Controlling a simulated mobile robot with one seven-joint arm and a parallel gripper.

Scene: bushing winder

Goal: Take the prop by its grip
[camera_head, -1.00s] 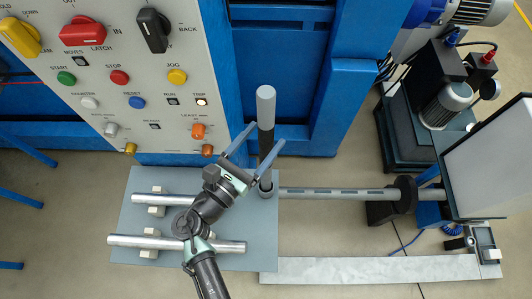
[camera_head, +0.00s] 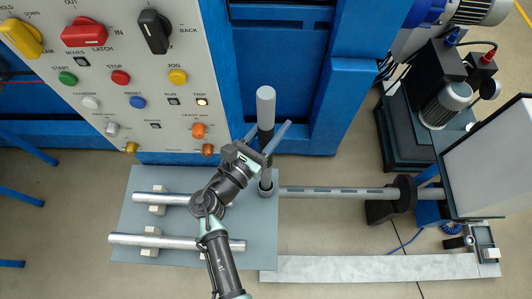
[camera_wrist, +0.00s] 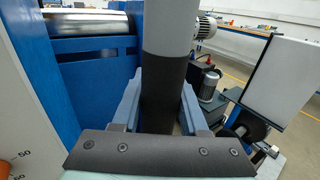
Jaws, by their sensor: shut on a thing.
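The prop (camera_head: 265,106) is an upright grey post with a black band, its grip, around the middle. It stands in a round holder at the right edge of the grey plate (camera_head: 260,235). My gripper (camera_head: 267,134) is at the height of the black band, one finger on each side, shut on it. In the wrist view the black grip (camera_wrist: 160,100) stands upright between the two fingers, with the grey part of the prop (camera_wrist: 170,28) above it. The prop's lower end is hidden there by my gripper's body.
Two steel bars (camera_head: 215,244) lie on supports on the plate, left of the prop. A horizontal shaft (camera_head: 340,194) runs right from near the prop's base to a black bearing block. A control panel (camera_head: 120,65) with knobs and a blue machine frame (camera_head: 345,90) stand behind.

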